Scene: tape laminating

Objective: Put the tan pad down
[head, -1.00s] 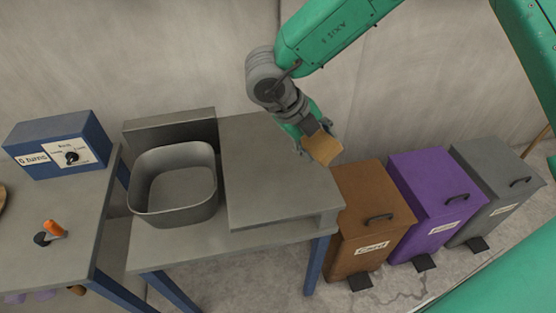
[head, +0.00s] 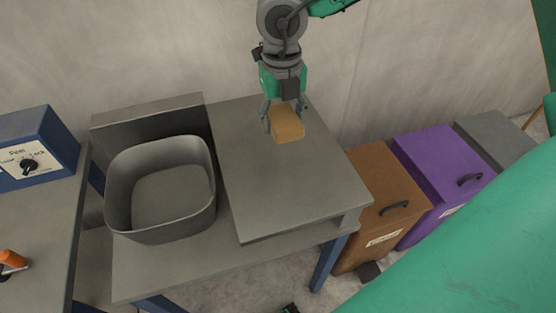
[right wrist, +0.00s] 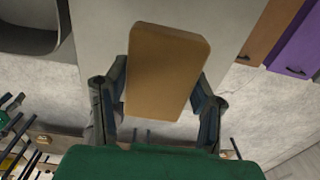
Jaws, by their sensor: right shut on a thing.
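The tan pad (head: 288,127) is a small block, held in my right gripper (head: 284,118) over the raised grey tabletop (head: 290,190) in the head view. In the right wrist view the tan pad (right wrist: 165,72) sits between the two fingers of the right gripper (right wrist: 158,100), which are shut on its sides. The pad appears to be above the surface; the exact gap to it cannot be told. My left gripper is not in view.
A grey open bin (head: 160,190) stands left of the tabletop and looks empty. Brown (head: 375,195), purple (head: 440,165) and grey (head: 500,140) lidded bins stand on the right. A blue control box (head: 35,150) is at far left. The raised tabletop is otherwise clear.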

